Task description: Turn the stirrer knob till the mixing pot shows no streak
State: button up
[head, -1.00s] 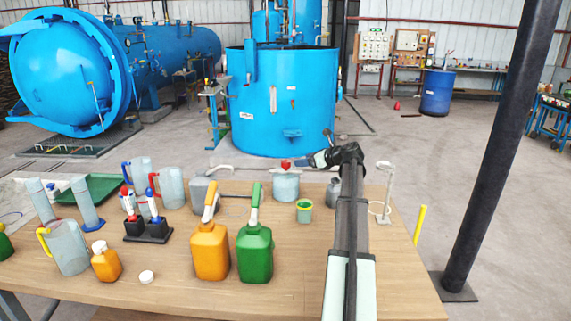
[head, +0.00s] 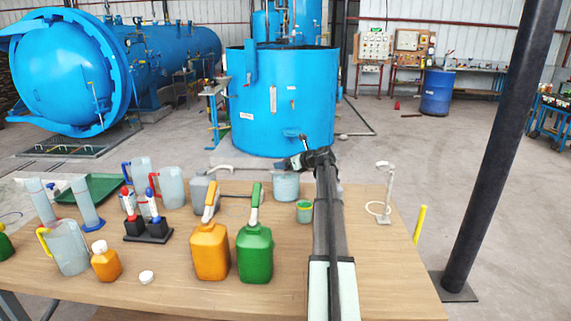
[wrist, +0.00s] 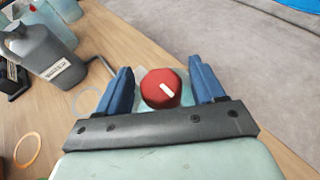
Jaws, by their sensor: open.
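The mixing pot (head: 286,187) is a pale blue, see-through vessel at the back of the table. I cannot make out whether a streak shows in it. The red stirrer knob (wrist: 160,90), with a white mark lying aslant on its top, is in the wrist view. In the head view my arm's end hides the knob. My gripper (wrist: 160,68) is open, with one blue finger on each side of the knob and a gap to each. It also shows in the head view (head: 286,164) above the pot.
A small green cup (head: 304,212) stands close in front of the pot. A grey canister (head: 199,193) is to its left, an orange bottle (head: 210,252) and a green bottle (head: 255,255) nearer. A white stand (head: 387,195) is at the right. The right front tabletop is clear.

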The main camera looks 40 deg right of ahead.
jog(key=shift+c, duration=0.2)
jog(key=c, duration=0.9)
jog(key=shift+d+n+y, duration=0.1)
jog(key=shift+n+y, duration=0.2)
jog(key=shift+y, duration=0.1)
jog(key=shift+n+y, duration=0.5)
jog(key=shift+y, duration=0.1)
jog(key=n+g+y, duration=0.2)
jog(key=n+y, duration=0.1)
jog(key=shift+w+d+y, duration=0.1)
jog(key=shift+y, duration=0.2)
jog(key=n+g+y, duration=0.2)
jog(key=n+y, duration=0.1)
jog(key=shift+n+g, duration=0.3)
jog(key=shift+n, duration=0.1)
jog(key=shift+a+n+g+y, duration=0.2)
jog(key=shift+n+g+y, duration=0.6)
jog(key=shift+n+g, duration=0.4)
jog(key=shift+s, duration=0.2)
